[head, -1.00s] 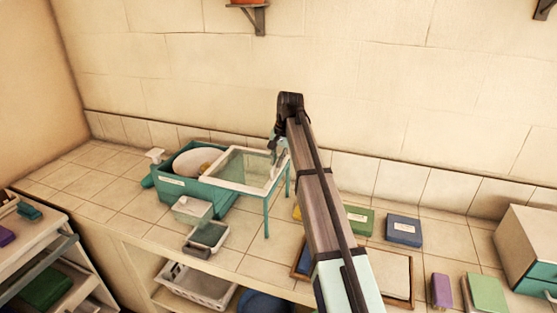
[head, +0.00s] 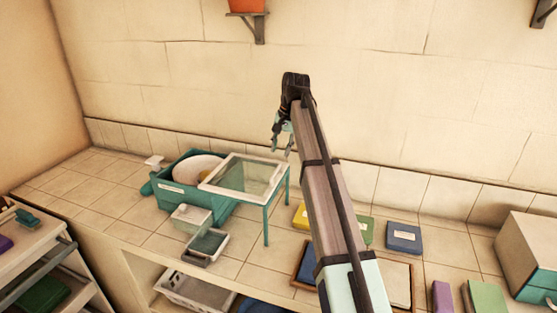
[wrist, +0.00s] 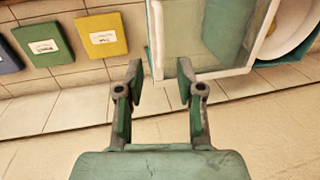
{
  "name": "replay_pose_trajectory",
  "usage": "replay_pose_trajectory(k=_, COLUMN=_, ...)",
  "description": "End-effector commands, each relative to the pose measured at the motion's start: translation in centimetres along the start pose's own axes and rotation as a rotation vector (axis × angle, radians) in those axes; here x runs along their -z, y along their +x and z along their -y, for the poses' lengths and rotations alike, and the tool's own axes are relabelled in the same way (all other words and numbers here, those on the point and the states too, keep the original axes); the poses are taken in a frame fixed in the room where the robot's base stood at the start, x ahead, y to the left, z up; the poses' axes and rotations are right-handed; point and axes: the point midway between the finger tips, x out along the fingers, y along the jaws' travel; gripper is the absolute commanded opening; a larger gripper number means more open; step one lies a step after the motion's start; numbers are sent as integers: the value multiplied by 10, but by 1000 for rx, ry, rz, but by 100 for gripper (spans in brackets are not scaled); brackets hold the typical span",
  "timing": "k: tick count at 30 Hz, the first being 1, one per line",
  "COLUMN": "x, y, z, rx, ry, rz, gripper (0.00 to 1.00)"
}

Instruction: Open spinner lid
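I cannot tell for certain which thing is the spinner. A teal tub (head: 172,190) with a white label on its front stands on the counter, holding a white bowl (head: 190,166). A clear panel (head: 245,178) in a white frame on teal legs overlaps the tub's right part in the head view. The clear panel (wrist: 220,35) and the white bowl (wrist: 288,25) also show at the upper right of the wrist view. My gripper (head: 283,146) is above the panel's back right corner in the head view. In the wrist view, my gripper (wrist: 160,78) has its fingers apart with nothing between them.
A small clear-lidded box (head: 192,217) and a grey tray (head: 206,246) stand in front of the tub. Yellow (head: 301,215), green (head: 366,231) and blue (head: 403,237) boxes lie to the right. The tiled wall (head: 400,100) is close behind my gripper.

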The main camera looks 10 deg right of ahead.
Motion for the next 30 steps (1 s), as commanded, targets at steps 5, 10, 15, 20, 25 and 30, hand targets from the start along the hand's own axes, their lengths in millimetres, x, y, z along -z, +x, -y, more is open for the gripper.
replay_pose_trajectory(k=5, x=1, y=-25, z=1, rx=1, ry=0, rz=-1, gripper=37)
replay_pose_trajectory(k=10, x=0, y=-34, z=0, rx=0, ry=-1, rz=1, gripper=37)
replay_pose_trajectory(k=15, x=0, y=-34, z=0, rx=0, ry=-1, rz=1, gripper=37)
replay_pose_trajectory(k=20, x=0, y=-34, z=0, rx=0, ry=0, rz=1, gripper=37)
replay_pose_trajectory(k=25, x=-1, y=-14, z=20, rx=7, ry=-41, rz=-41, gripper=37)
replay_pose_trajectory(k=30, x=-4, y=39, z=79, rx=28, ry=-171, rz=-179, gripper=37)
